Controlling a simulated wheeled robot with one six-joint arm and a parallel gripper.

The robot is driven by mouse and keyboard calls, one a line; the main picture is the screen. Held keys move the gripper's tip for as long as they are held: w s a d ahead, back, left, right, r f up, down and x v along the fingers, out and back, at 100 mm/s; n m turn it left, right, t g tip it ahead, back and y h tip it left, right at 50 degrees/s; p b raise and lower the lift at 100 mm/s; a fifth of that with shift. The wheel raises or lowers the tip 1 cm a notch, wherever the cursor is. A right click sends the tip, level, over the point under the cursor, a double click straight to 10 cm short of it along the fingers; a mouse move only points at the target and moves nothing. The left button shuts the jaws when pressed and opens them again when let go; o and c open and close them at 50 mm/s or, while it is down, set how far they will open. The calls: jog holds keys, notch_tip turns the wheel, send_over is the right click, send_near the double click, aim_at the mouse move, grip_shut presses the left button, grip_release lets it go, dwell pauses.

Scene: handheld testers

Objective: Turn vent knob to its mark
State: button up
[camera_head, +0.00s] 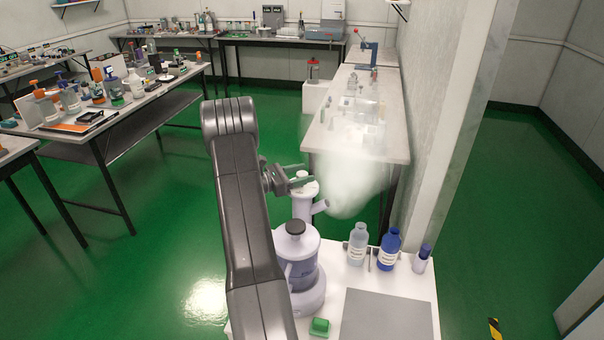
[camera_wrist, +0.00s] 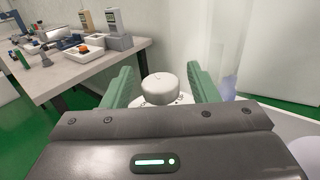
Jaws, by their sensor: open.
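The vent knob (camera_head: 301,176) is a round white cap on top of the pale upright column (camera_head: 303,208) of a device with a bluish tank (camera_head: 299,268). White mist spreads from the column's angled spout (camera_head: 320,206). In the wrist view the knob (camera_wrist: 160,88) sits on a white dial with small dark marks (camera_wrist: 180,98) partly showing at its right. I cannot tell which mark is the target. My gripper (camera_wrist: 159,72) is open, with one green finger on each side of the knob and visible gaps between. It also shows in the head view (camera_head: 289,177), at the knob.
A blue bottle (camera_head: 388,250), a clear bottle (camera_head: 357,244) and a small blue-capped bottle (camera_head: 422,259) stand right of the device on the white bench. A grey mat (camera_head: 390,315) and a green block (camera_head: 320,327) lie in front. Mist partly veils the table (camera_head: 380,140) behind.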

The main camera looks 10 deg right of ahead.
jog(key=shift+d, duration=0.2)
jog(key=shift+c, duration=0.2)
jog(key=c, duration=0.9)
jog(key=shift+d+f+n+t+y+b, duration=0.15)
jog(key=shift+n+t+y+b, duration=0.45)
jog(key=shift+n+t+b, duration=0.85)
jog(key=shift+n+t+y+b, duration=0.85)
jog(key=shift+t+y, duration=0.05)
jog(key=shift+t, duration=0.85)
jog(key=shift+r, duration=0.2)
jog(key=o, duration=0.9)
jog(key=shift+o, duration=0.2)
